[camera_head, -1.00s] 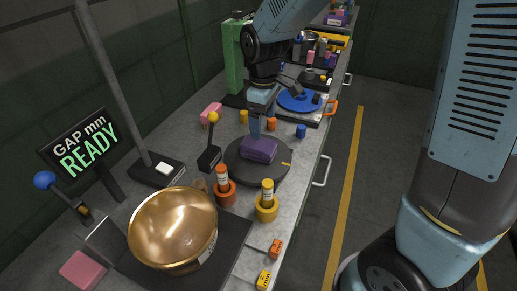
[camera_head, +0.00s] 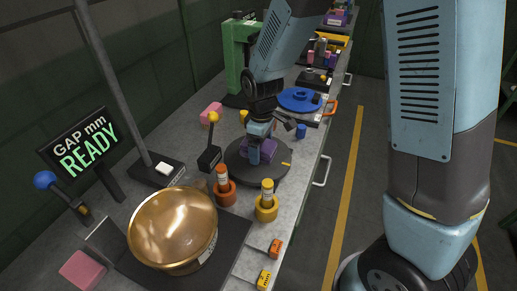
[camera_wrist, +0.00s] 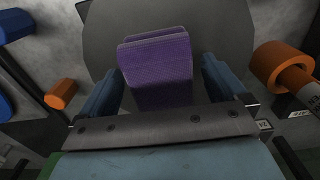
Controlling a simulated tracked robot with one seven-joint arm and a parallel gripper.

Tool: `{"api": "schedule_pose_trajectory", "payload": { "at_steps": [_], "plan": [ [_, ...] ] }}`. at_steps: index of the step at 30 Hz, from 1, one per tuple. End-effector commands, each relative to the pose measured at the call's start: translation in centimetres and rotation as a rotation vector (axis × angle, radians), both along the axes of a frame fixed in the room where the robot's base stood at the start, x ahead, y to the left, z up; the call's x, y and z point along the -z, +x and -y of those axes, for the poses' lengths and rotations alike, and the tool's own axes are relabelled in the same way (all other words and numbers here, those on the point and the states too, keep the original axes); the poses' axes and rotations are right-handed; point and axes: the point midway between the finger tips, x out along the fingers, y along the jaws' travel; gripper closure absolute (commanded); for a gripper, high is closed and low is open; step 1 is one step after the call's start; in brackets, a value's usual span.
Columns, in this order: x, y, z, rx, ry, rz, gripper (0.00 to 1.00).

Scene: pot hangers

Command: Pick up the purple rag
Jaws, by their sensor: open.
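The purple rag (camera_head: 268,148) lies folded on a dark round plate (camera_head: 245,174) on the bench. In the wrist view the rag (camera_wrist: 158,70) sits between the two blue fingers of my gripper (camera_wrist: 158,82), with a gap on each side. My gripper (camera_head: 260,156) is open and over the rag in the head view, where it hides part of the rag. The lower end of the rag in the wrist view is hidden behind the gripper's body.
An orange holder (camera_head: 225,192) and a yellow holder (camera_head: 266,208) with bottles stand near the plate. A black lever with a yellow knob (camera_head: 213,117) is at its left. A brass bowl (camera_head: 172,228) stands nearer. A blue disc (camera_head: 299,99) lies farther back.

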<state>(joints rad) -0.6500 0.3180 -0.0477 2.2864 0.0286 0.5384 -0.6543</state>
Motion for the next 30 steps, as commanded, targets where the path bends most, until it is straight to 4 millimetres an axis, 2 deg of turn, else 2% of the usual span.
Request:
{"api": "schedule_pose_trajectory", "payload": {
  "at_steps": [6, 24, 30],
  "plan": [
    [0.00, 0.01, -0.02, 0.000, 0.001, 0.000, 0.04],
    [-0.03, 0.01, -0.03, 0.000, 0.001, 0.000, 0.61],
    [-0.11, 0.01, -0.03, 0.000, 0.001, 0.000, 0.63]
  ]
}}
